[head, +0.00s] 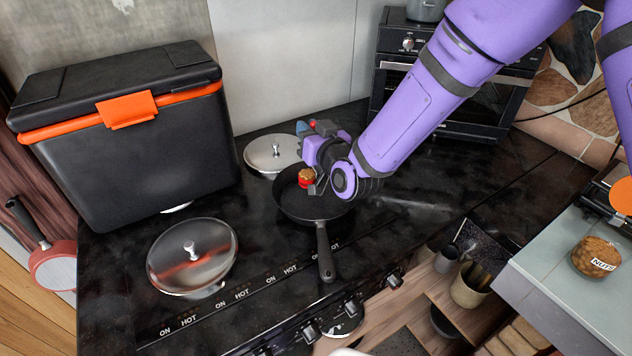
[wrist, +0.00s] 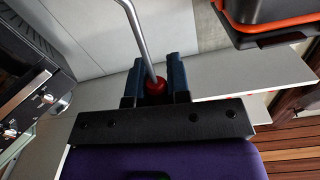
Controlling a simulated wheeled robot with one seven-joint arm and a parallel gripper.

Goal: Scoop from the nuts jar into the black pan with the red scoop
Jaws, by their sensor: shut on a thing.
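My gripper (head: 308,128) is shut on the red scoop (head: 305,183). In the wrist view the fingers (wrist: 157,78) close on its red handle end (wrist: 155,86), and a metal rod runs up from there. The scoop's bowl holds a heap of brown nuts (head: 306,174) and is over the black pan (head: 287,206); the gap between bowl and pan is hard to judge. The pan sits on the stove with its handle toward the front. The nuts jar (head: 597,257), clear with a label, stands on the counter at the right.
A black cooler box (head: 150,150) with an orange latch stands at the left. A shiny lid (head: 192,257) lies left of the pan, another lid (head: 272,153) behind it. A small oven (head: 470,105) is behind. The cooktop (head: 440,195) right of the pan is clear.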

